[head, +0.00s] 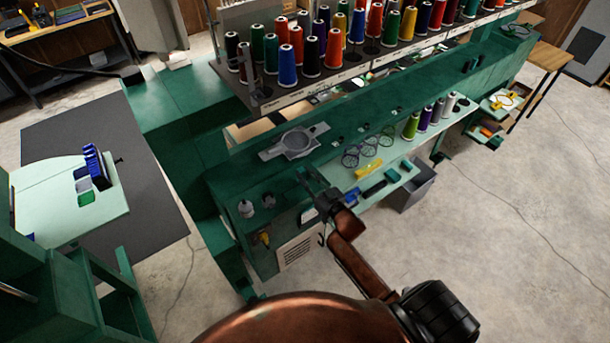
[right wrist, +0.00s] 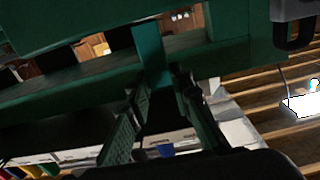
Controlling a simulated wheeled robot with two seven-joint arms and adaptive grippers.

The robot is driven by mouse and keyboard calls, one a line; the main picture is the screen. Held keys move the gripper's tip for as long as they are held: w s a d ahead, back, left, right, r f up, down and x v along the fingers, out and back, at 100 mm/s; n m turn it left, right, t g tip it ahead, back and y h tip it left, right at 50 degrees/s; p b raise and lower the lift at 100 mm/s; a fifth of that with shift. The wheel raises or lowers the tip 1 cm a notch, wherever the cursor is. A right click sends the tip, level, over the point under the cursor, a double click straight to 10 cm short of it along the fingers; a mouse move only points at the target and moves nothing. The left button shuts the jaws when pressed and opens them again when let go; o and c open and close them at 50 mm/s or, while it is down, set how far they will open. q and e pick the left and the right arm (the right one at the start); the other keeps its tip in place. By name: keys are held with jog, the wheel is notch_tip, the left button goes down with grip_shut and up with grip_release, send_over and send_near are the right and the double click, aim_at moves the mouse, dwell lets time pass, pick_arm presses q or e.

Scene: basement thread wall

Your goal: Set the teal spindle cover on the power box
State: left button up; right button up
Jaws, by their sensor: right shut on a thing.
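My right gripper (head: 312,186) reaches up to the front of the green machine in the head view. In the right wrist view the two fingers of my right gripper (right wrist: 160,88) are closed on a flat teal piece, which I take to be the teal spindle cover (right wrist: 152,52). It stands out beyond the fingertips. In the head view I cannot make the cover out clearly at the gripper. A green box with a pale vent grille (head: 298,250), likely the power box, is below and left of the gripper. My left gripper is not in view.
A grey bracket with a round ring (head: 296,143) sits on the green machine beam just behind the gripper. Thread cones (head: 310,55) fill the rack above. A pale green shelf (head: 388,187) with small items is to the right, above a grey bin (head: 416,188). Open floor lies right.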

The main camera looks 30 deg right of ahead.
jog(key=shift+f, duration=0.2)
jog(key=o, duration=0.8)
jog(key=shift+s, duration=0.15)
jog(key=s+b, duration=0.2)
jog(key=s, duration=0.9)
jog(key=shift+s+d, duration=0.35)
jog(key=shift+d, duration=0.1)
